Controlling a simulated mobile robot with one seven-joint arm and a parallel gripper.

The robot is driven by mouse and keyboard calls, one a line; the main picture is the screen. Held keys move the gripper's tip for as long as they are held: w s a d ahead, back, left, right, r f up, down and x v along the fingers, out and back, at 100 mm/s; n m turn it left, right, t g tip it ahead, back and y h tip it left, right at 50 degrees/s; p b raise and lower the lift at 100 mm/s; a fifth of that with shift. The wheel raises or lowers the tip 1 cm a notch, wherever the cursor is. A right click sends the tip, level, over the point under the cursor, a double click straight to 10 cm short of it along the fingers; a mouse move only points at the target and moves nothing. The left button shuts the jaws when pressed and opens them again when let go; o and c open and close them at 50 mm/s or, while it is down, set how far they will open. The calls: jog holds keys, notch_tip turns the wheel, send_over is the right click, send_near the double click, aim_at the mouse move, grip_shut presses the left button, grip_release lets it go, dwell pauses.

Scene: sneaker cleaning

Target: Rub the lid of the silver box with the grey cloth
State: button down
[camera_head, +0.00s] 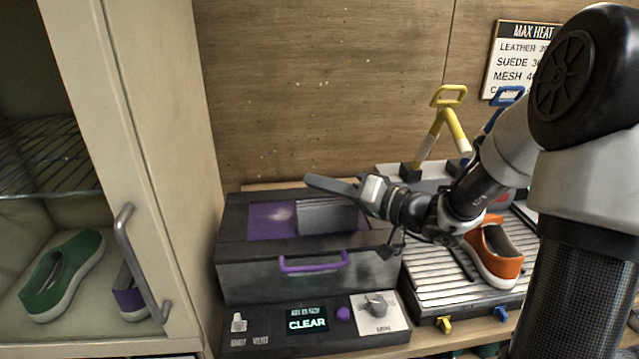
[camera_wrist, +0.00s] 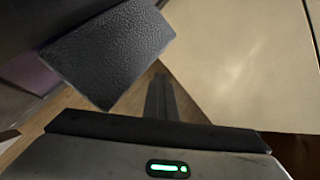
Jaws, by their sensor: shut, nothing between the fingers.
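The silver box (camera_head: 330,280) looks dark grey and metallic, with a purple handle on its front. Its lid is closed and has a purple panel (camera_head: 262,222) with a pale smudge. The grey cloth (camera_head: 325,217) looks like a flat-sided block and rests on the right part of that panel. In the wrist view the cloth (camera_wrist: 110,55) is a dark textured slab at upper left. My gripper (camera_head: 318,184) is shut and empty, pointing left just above or behind the cloth; I cannot tell if it touches. Its fingers also show in the wrist view (camera_wrist: 160,98), beside the cloth.
A control panel reading CLEAR (camera_head: 307,320) stands before the box. At right are an orange sneaker (camera_head: 495,255) on a ridged plate and a yellow lever (camera_head: 447,115). A wooden wall is behind.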

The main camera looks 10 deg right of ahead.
jog(key=shift+f+b, duration=0.8)
jog(key=shift+b, duration=0.2)
jog(key=shift+s, duration=0.1)
